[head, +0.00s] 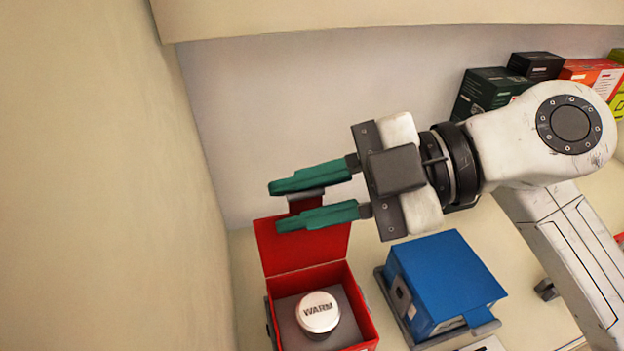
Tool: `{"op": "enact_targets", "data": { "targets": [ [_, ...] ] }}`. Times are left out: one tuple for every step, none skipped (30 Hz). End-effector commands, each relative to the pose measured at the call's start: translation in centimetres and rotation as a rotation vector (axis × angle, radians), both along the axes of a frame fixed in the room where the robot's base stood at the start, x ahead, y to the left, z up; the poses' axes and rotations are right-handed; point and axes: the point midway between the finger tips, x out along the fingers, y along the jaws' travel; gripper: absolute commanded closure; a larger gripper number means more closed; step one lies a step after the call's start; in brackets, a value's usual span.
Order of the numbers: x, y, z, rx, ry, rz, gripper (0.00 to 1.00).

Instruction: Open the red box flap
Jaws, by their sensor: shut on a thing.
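The red box (367,318) stands at the lower middle, with its red flap (302,248) swung up and back, so the box is open. A round white item marked "WARM" (318,311) sits in its dark insert. My gripper (279,206), with two green fingers, is at the top edge of the flap. The fingers are shut on the flap's tab, which shows as a red and grey piece between them. The lower finger hides part of the flap's top edge.
A blue box (447,275) with its lid down stands in a grey holder just right of the red box. Several dark green, black, red and yellow boxes (490,92) stand at the back right. A beige wall (130,200) rises close on the left.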

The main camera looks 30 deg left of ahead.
Motion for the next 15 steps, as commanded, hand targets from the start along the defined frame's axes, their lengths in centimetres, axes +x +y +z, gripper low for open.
{"op": "enact_targets", "data": {
  "targets": [
    [0.6,0.5,1.1,-0.024,0.020,-0.012,1.00],
    [0.9,0.7,1.0,-0.041,0.035,-0.012,1.00],
    [1.1,1.0,1.0,-0.063,0.055,-0.011,1.00],
    [1.3,1.1,1.0,-0.079,0.069,-0.012,1.00],
    [1.4,1.3,0.9,-0.095,0.082,-0.012,1.00],
    [1.7,1.6,0.9,-0.115,0.100,-0.012,1.00],
    [1.8,1.7,0.8,-0.130,0.113,-0.011,1.00],
    [2.0,1.9,0.7,-0.143,0.125,-0.012,1.00],
    [2.1,2.1,0.6,-0.160,0.140,-0.012,1.00],
    [2.3,2.3,0.5,-0.172,0.151,-0.012,1.00],
    [2.4,2.4,0.5,-0.182,0.161,-0.012,1.00],
    [2.5,2.6,0.4,-0.196,0.173,-0.011,1.00],
    [2.7,2.7,0.3,-0.206,0.181,-0.012,1.00],
    [2.7,2.8,0.2,-0.213,0.188,-0.012,1.00],
    [2.9,2.9,0.1,-0.223,0.197,-0.012,1.00]
  ]
}}
